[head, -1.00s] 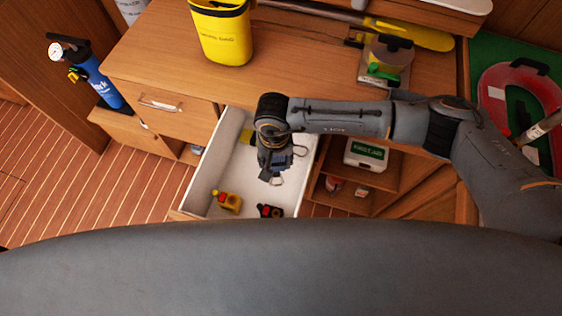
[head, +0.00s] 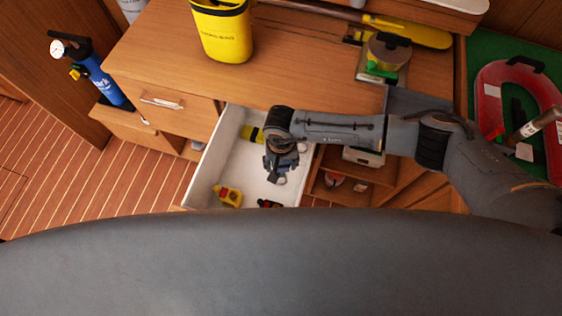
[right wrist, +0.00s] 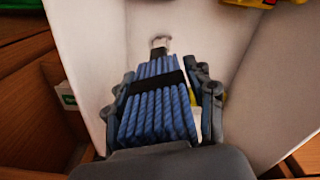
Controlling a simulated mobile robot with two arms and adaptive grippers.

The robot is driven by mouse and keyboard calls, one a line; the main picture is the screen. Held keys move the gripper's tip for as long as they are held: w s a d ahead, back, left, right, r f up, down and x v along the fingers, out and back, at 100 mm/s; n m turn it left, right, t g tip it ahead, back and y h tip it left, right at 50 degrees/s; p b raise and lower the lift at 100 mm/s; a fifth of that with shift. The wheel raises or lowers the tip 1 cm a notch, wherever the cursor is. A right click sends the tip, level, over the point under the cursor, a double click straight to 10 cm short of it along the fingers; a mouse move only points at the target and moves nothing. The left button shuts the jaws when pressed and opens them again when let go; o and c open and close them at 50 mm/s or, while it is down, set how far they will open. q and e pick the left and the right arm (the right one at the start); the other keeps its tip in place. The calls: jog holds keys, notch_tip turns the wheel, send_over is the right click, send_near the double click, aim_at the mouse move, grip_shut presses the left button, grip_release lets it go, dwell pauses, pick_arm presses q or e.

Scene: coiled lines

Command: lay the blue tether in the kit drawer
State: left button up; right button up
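The blue tether (right wrist: 160,105) is a coil of blue rope with a black band around it and a metal clip at its far end. My right gripper (right wrist: 162,75) has its fingers on both sides of the coil, shut on it. The kit drawer (head: 203,168) is pulled open, with a white inside. In the head view the right gripper (head: 280,165) is over the drawer's right half, pointing down, and hides most of the tether. I cannot tell whether the tether touches the drawer floor. My left gripper is not in view.
In the drawer lie a yellow and red item (head: 229,197), a dark item with red (head: 269,204) and a yellow and black item (head: 250,133). Right of the drawer are open shelves with a white box (head: 364,157). A yellow bag (head: 222,35) stands on the counter.

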jog(key=shift+o, duration=0.2)
jog(key=shift+r+p, duration=0.25)
jog(key=shift+p, duration=0.05)
jog(key=shift+r+b, duration=0.3)
jog(key=shift+r, duration=0.1)
notch_tip(320, 180, up, 11)
jog(key=b, duration=0.3)
